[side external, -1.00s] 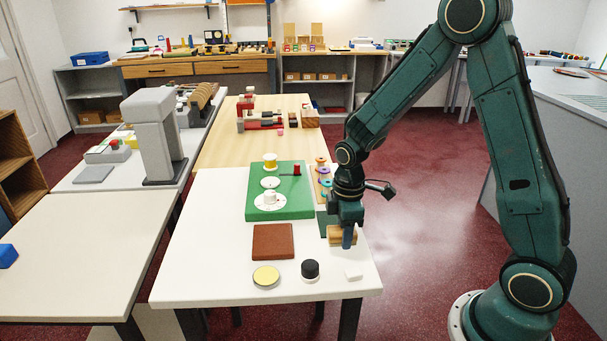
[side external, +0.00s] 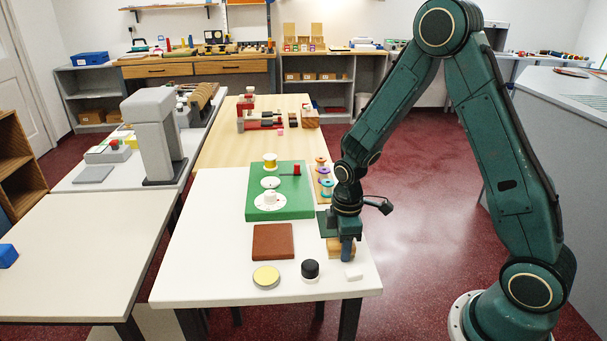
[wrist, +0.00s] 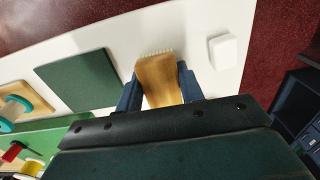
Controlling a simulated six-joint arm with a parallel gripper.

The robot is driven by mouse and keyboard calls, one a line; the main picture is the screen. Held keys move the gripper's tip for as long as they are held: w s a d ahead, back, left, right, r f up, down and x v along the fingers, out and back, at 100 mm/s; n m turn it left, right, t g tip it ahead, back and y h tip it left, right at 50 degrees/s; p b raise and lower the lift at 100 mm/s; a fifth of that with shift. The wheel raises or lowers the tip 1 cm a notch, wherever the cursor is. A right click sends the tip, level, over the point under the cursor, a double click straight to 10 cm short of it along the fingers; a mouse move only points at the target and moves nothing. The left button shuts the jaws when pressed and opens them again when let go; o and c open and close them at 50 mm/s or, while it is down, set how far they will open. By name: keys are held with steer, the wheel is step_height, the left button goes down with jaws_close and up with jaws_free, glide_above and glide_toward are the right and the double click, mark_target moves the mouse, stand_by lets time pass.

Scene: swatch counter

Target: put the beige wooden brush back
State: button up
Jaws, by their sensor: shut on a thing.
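The beige wooden brush (wrist: 158,80) is between the two blue fingers of my gripper (wrist: 160,88) in the wrist view, its pale bristle edge pointing away from the palm. In the side external view the brush (side external: 333,246) shows partly behind my gripper (side external: 346,248), low over the white table near its right edge. I cannot tell whether it touches the table. My gripper is shut on the brush. A dark green square pad (wrist: 78,82) lies beside the brush in the wrist view; in the side view this pad (side external: 325,222) is partly hidden by my gripper.
A white block (wrist: 223,51) lies close beside my gripper. A black-topped knob (side external: 310,269), a yellow disc (side external: 266,277) and a brown square (side external: 273,241) are on the white table (side external: 205,270). A green board (side external: 300,208) with spools stands farther back.

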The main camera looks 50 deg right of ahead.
steer(key=o, duration=1.1)
steer(key=shift+f, duration=0.1)
step_height(320, 180, up, 12)
steer(key=shift+r, duration=0.2)
stand_by(0.5)
